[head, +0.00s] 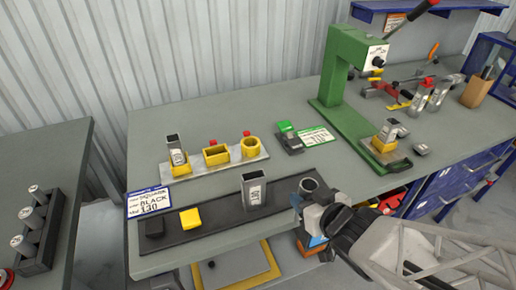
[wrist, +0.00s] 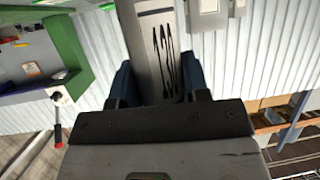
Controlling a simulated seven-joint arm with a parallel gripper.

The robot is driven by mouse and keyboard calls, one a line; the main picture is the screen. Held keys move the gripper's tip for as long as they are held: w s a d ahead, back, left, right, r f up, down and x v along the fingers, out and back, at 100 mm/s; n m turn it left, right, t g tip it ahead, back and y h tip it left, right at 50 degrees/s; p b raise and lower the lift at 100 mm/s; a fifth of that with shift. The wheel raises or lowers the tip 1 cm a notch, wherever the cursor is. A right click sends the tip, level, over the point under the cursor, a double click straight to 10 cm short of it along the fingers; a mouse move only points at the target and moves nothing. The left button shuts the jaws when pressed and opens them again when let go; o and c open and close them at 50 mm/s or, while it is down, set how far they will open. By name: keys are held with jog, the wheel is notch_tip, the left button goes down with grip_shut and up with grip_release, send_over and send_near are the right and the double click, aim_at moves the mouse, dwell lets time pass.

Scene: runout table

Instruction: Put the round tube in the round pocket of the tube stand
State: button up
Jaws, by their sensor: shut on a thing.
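The round tube (head: 311,184) is grey metal with an open top, held roughly upright with a slight tilt. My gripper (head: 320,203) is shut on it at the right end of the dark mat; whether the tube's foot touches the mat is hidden. In the wrist view the tube (wrist: 158,40) sits between the fingers (wrist: 158,82), showing dark marks. The tube stand (head: 207,172) is a grey plate behind the mat with yellow pockets. Its round pocket (head: 251,147) at the right end looks empty. A square-mouthed tube (head: 175,150) stands in its left pocket.
The empty rectangular pocket (head: 215,153) is mid-stand. A green-topped device (head: 289,137) and green press (head: 345,75) stand right of the stand.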

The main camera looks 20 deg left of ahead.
jog(key=w+a+r+n+g+y, duration=0.1)
jog(key=w+a+n+g, duration=0.3)
jog(key=w+a, duration=0.7)
jog(key=w+a+r+n+g+y, duration=0.2)
jog(key=w+a+r+n+g, duration=0.1)
jog(key=w+a, duration=0.8)
jog(key=shift+w+a+r+n+g, duration=0.4)
jog(key=shift+a+g, duration=0.3)
jog(key=shift+a, duration=0.65)
jog(key=shift+f, duration=0.15)
notch_tip(320, 180, down, 6)
jog(key=shift+f, duration=0.15)
jog(key=shift+f, duration=1.8)
jog(key=shift+f, duration=0.1)
